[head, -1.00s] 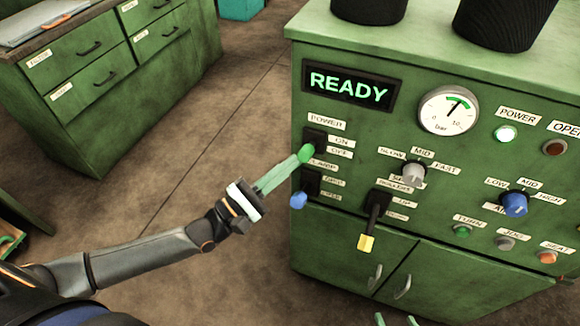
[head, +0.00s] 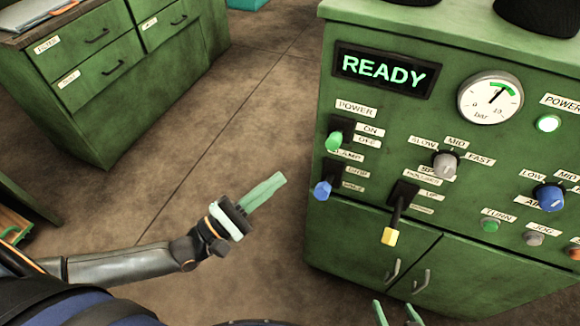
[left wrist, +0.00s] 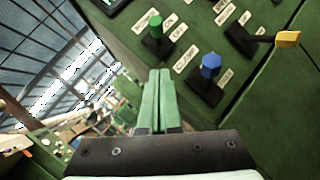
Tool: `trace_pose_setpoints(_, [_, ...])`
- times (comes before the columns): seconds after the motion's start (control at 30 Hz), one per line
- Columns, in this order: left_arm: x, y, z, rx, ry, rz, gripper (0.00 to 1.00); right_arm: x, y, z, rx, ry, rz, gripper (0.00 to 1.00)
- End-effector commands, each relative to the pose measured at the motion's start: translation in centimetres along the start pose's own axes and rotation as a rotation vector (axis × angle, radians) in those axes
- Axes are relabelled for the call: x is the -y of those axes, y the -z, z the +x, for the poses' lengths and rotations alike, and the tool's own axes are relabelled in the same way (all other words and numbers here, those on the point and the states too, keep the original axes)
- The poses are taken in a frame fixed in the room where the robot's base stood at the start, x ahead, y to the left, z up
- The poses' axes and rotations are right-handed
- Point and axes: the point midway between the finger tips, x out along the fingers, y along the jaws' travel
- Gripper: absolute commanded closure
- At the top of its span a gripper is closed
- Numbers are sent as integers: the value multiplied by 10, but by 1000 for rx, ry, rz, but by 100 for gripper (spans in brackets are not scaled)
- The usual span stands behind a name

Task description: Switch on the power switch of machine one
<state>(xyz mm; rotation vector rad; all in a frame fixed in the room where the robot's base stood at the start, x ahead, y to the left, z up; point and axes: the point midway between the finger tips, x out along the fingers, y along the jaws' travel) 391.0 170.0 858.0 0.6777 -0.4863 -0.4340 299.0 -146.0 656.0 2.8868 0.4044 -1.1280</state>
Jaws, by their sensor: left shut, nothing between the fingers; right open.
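The power switch (head: 335,139) of the green machine (head: 480,140) has a green-tipped lever under the POWER label, beside ON and OFF labels. It also shows in the left wrist view (left wrist: 154,26). The display (head: 384,71) reads READY and the round POWER lamp (head: 547,123) glows pale green. My left gripper (head: 279,178) is shut and empty, below and left of the switch, apart from it. Its closed fingers (left wrist: 158,75) show in the left wrist view. My right gripper (head: 396,312) shows only its fingertips at the bottom edge, apart and open.
Below the power switch is a blue-tipped clamp lever (head: 323,189). A yellow-tipped lever (head: 390,236), grey knob (head: 446,162) and blue knob (head: 549,196) lie to the right. A green drawer cabinet (head: 95,95) stands at left. Floor between is clear.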

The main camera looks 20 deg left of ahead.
Motion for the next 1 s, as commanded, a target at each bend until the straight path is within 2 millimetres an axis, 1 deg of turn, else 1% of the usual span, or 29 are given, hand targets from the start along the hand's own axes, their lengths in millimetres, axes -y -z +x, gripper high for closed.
trace_pose_setpoints(0.03, [1, 1, -10, -2, 3, 1, 100, 0, -2, 1, 1, 1, -2, 20])
trace_pose_setpoints(0.1, [0, 0, -20, -1, 2, 0, 100, 0, -2, 1, 2, 2, -2, 20])
trace_pose_setpoints(0.2, [0, 0, -29, 0, 1, 0, 100, 2, -2, 2, 3, 5, -3, 20])
trace_pose_setpoints(0.3, [-1, -1, -33, 1, 0, 0, 100, 3, -3, 2, 3, 7, -3, 20])
trace_pose_setpoints(0.87, [-1, -1, -33, 1, -1, 2, 100, 3, -2, 2, 2, 7, -3, 20])
trace_pose_setpoints(0.97, [3, -4, -32, -6, 10, 43, 100, 3, 1, -1, 2, 6, -3, 20])
trace_pose_setpoints(1.0, [6, -6, -30, -13, 20, 83, 100, 2, 3, -2, 1, 5, -3, 20])
